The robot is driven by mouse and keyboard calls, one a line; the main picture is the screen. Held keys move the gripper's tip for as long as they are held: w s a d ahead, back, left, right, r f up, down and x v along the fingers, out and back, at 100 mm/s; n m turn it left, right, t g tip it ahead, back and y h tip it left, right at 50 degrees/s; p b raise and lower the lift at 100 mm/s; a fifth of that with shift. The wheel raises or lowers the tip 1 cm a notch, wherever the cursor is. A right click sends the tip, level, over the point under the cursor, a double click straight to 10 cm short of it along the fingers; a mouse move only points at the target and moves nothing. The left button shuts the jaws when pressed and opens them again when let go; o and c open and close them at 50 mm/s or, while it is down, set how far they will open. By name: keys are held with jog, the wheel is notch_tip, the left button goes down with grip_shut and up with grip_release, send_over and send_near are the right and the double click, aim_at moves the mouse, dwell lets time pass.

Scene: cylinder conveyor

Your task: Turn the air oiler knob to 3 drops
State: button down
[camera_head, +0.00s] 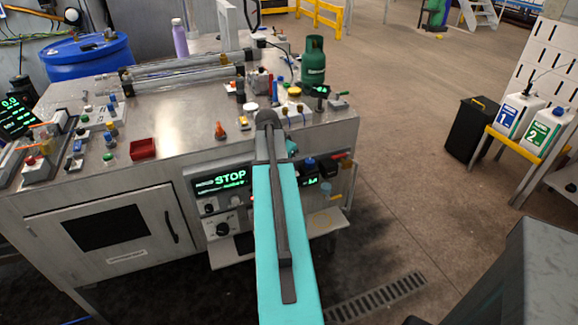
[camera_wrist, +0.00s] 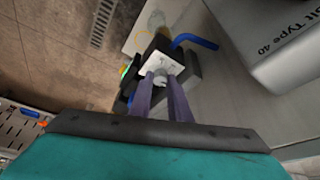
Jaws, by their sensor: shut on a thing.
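The air oiler shows in the wrist view as a black block with a white square dial plate (camera_wrist: 156,64) and a small grey knob (camera_wrist: 160,81) on it. My gripper (camera_wrist: 161,80) has its two purple-grey fingers on either side of the knob, shut on it. The dial marks are too small to read, so the drop setting cannot be told. In the head view my teal arm covers the front of the machine, and my gripper and the oiler's knob are hidden there.
A blue bent hose (camera_wrist: 196,40) rises beside the oiler. A grey box (camera_wrist: 285,45) with printed text stands close on the right. In the head view, the machine bench (camera_head: 190,95) carries several small parts, a red tray (camera_head: 143,149) and a green gas bottle (camera_head: 313,62). Open floor lies to its right.

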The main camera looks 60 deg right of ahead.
jog(key=shift+m+g, duration=0.3)
jog(key=shift+m, duration=0.3)
jog(key=c, duration=1.7)
grip_release()
jog(key=shift+o, duration=0.2)
jog(key=b+v, duration=0.2)
jog(key=v, duration=1.1)
jog(key=shift+r, duration=0.4)
jog(key=shift+w, duration=0.1)
